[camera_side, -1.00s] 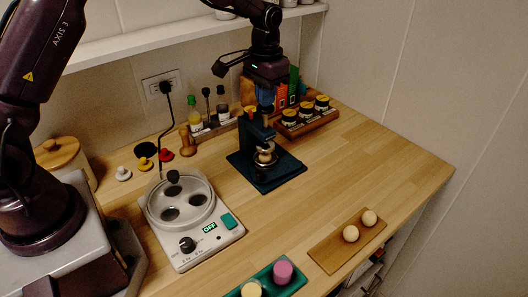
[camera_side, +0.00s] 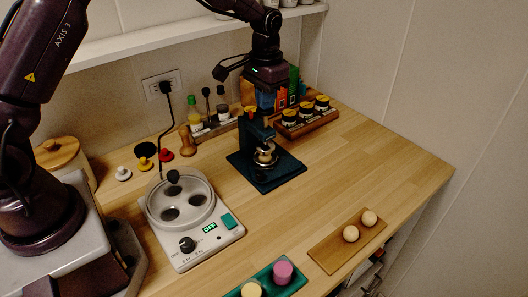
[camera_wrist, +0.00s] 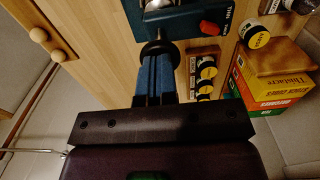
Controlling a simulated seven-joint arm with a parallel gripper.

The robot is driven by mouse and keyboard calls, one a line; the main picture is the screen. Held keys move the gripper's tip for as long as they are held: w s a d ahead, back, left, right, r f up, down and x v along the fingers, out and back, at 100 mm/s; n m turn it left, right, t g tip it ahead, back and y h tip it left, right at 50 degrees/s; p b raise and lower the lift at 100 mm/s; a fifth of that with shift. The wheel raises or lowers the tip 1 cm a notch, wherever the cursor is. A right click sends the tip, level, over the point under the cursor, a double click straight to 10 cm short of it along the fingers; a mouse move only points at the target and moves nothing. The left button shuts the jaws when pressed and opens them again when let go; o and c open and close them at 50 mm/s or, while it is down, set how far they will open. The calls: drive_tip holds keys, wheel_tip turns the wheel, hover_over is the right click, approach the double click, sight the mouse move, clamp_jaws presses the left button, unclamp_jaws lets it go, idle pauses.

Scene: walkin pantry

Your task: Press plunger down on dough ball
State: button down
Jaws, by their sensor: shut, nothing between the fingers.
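The dark blue-green press (camera_side: 262,172) stands upright on the counter, with a metal cup (camera_side: 265,157) low on its front. Its black plunger knob (camera_wrist: 158,47) shows in the wrist view right at the tips of my gripper (camera_wrist: 157,58). My gripper (camera_side: 266,106) is over the press in the side view, its blue fingers shut with nothing between them. The fingertips look to be on or just above the knob; I cannot tell if they touch. I cannot clearly make out a dough ball inside the cup.
Two pale balls (camera_side: 351,233) rest on a wooden board (camera_side: 330,253) at the front right. A rack of jars (camera_side: 306,121) and bottles (camera_side: 194,111) stand behind the press. A white cooker (camera_side: 207,246) is to the left. The counter right of the press is clear.

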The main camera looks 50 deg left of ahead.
drive_tip(key=shift+f, duration=1.35)
idle(0.8)
drive_tip(key=shift+r, duration=3.45)
drive_tip(key=s+d+r+t, duration=0.1)
drive_tip(key=s+r, duration=0.3)
drive_tip(key=s, duration=0.5)
drive_tip(key=s+d+r+t, duration=0.1)
drive_tip(key=s+r, duration=0.3)
drive_tip(key=s, duration=0.5)
drive_tip(key=s+d+r+t, duration=0.1)
drive_tip(key=s+r+t, duration=0.2)
drive_tip(key=s, duration=0.6)
drive_tip(key=shift+s+d+r+t, duration=0.2)
drive_tip(key=shift+d+r+t, duration=0.1)
drive_tip(key=shift+r, duration=0.35)
